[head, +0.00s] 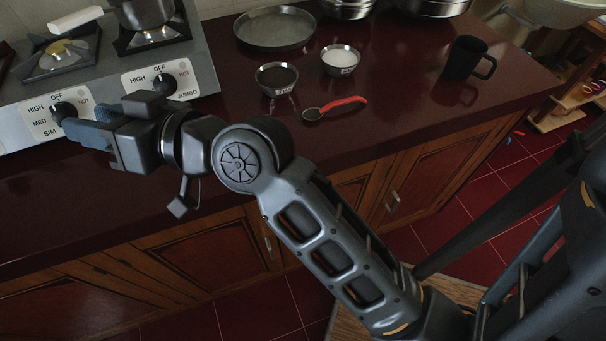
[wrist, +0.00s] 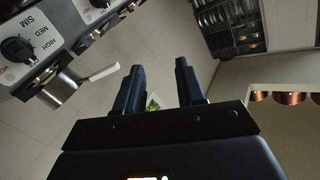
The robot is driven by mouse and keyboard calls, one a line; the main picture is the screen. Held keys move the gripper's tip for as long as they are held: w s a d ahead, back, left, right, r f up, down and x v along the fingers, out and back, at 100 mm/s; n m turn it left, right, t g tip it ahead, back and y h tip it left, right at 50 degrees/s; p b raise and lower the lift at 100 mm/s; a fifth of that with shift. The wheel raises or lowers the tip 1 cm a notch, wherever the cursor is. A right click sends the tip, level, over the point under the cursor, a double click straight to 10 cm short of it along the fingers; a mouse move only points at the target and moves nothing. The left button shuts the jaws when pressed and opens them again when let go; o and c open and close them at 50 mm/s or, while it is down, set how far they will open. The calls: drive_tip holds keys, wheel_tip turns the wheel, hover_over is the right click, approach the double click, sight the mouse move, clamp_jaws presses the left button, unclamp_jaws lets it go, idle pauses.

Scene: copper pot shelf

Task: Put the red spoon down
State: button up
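The red spoon (head: 345,103) lies on the dark red countertop (head: 400,135), its dark bowl end to the left and its red handle to the right. It is in front of two small metal bowls and does not show in the wrist view. My gripper (head: 85,132) is well to the left of the spoon, in front of the stove knobs in the head view. In the wrist view its two fingers (wrist: 158,85) stand apart with nothing held between them.
A bowl of dark contents (head: 277,79) and a bowl of white contents (head: 341,61) stand behind the spoon. A black mug (head: 464,58) is at the right, a wide pan (head: 274,29) at the back. The stove (head: 110,75) is at the left. Countertop around the spoon's front is clear.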

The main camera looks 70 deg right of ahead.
drive_tip(key=s+a+f+m+g+h, duration=0.1)
drive_tip(key=s+a+f+m+h, duration=0.15)
drive_tip(key=s+f, duration=0.6)
drive_tip(key=s+d+n+g, duration=0.1)
drive_tip(key=s+d+n, duration=0.1)
drive_tip(key=s, duration=1)
drive_tip(key=s+d+f+n, duration=0.1)
drive_tip(key=s+n, duration=0.3)
drive_tip(key=s, duration=0.8)
drive_tip(key=shift+s+d+f+g+y, duration=0.15)
drive_tip(key=shift+s+d+g+y, duration=0.2)
drive_tip(key=shift+d+g+y, duration=0.15)
